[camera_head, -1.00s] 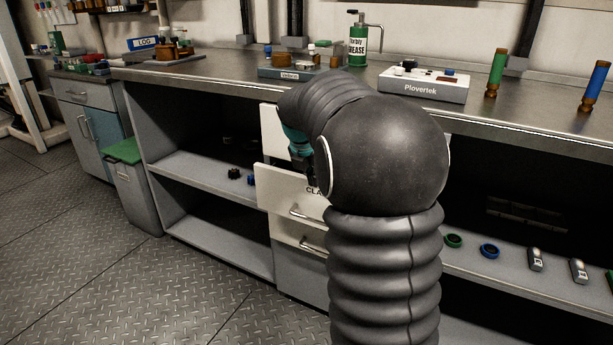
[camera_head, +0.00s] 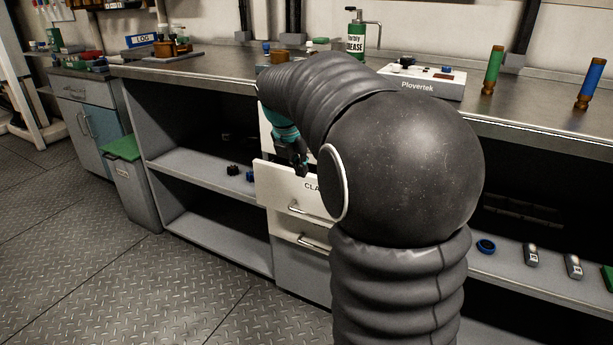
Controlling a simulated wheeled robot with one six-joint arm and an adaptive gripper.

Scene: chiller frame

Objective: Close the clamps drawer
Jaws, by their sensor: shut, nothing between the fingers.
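The clamps drawer (camera_head: 272,184) has a white front with a bar handle and a label whose visible letters read "CLA"; my arm hides the rest. Its front stands out from the cabinet, so it is at least partly open. My gripper (camera_head: 302,170), dark with a teal part above it, points down at the top edge of this front. It looks shut and empty. I cannot tell whether it touches the drawer. My arm hides the drawer's right side.
Another drawer with a handle (camera_head: 314,244) lies just below. The metal bench top (camera_head: 215,80) overhangs the drawers and carries a grease can (camera_head: 356,40) and a Plovertek box (camera_head: 420,84). Open shelves flank the drawers. A green-lidded bin (camera_head: 125,175) stands left; the floor before it is clear.

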